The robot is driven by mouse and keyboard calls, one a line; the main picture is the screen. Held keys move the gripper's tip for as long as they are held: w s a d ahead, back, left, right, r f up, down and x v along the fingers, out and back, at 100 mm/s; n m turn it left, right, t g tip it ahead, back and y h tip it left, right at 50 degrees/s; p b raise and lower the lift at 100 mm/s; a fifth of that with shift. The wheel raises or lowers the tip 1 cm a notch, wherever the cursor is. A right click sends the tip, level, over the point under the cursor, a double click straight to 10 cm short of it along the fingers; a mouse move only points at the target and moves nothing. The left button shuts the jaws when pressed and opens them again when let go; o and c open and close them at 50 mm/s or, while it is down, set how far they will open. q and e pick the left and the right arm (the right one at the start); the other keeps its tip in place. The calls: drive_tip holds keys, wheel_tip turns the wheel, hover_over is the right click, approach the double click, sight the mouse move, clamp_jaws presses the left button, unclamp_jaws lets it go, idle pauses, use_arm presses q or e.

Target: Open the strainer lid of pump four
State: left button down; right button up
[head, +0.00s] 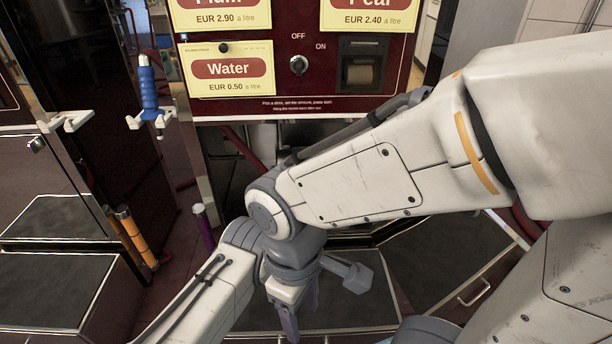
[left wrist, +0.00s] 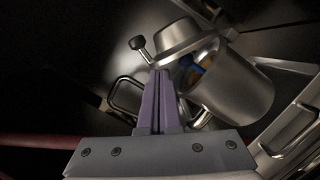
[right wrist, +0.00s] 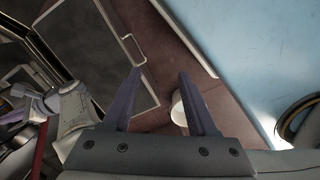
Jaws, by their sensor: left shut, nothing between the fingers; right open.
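In the left wrist view a metal strainer pot (left wrist: 238,92) lies at an angle, with something blue showing at its mouth. Its metal lid (left wrist: 186,38) stands tilted away from the mouth, leaving a gap. A black-tipped knob (left wrist: 138,43) sticks out left of the lid. My left gripper (left wrist: 161,76) is shut and empty, its fingertips just below the lid; I cannot tell whether they touch it. My right gripper (right wrist: 160,74) is open and empty, above the floor. No pump number is readable.
A dark red panel (head: 285,75) with a Water label (head: 228,70) and a switch (head: 298,64) stands ahead. A blue-handled tool (head: 148,88) hangs at left.

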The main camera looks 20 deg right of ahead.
use_arm(q)
drive_tip(key=shift+d+r+m, duration=0.1)
drive_tip(key=shift+r+m, duration=0.25)
drive_tip(key=shift+m, duration=0.05)
use_arm(e)
drive_tip(key=a, duration=0.1)
drive_tip(key=a+r+y, duration=0.1)
drive_tip(key=s+a+m, duration=0.1)
drive_tip(key=shift+a+r+t, duration=0.15)
drive_tip(key=shift+r+t, duration=0.05)
drive_tip(key=shift+t, duration=0.2)
